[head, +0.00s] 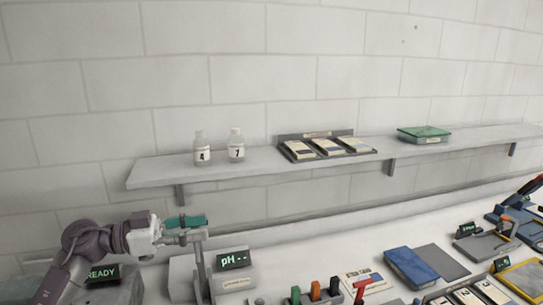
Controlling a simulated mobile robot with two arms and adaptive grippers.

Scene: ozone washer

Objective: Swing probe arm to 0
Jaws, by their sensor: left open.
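The pH meter (235,262) is a grey box at the lower left of the head view, its display reading "pH --". Just left of its display stands a slim grey upright (201,272), which appears to be the probe arm's post. A teal piece (187,220) lies level above the upright; I cannot tell if it belongs to the probe arm. My left gripper (172,232) comes in from the left, open, its fingers close to the teal piece and the top of the upright. Contact cannot be made out. No angle marking is readable. My right gripper is not in view.
A box reading "READY" (103,273) is at lower left. Bottles 4 (202,153) and 7 (236,151) stand on the wall shelf (165,171) above.

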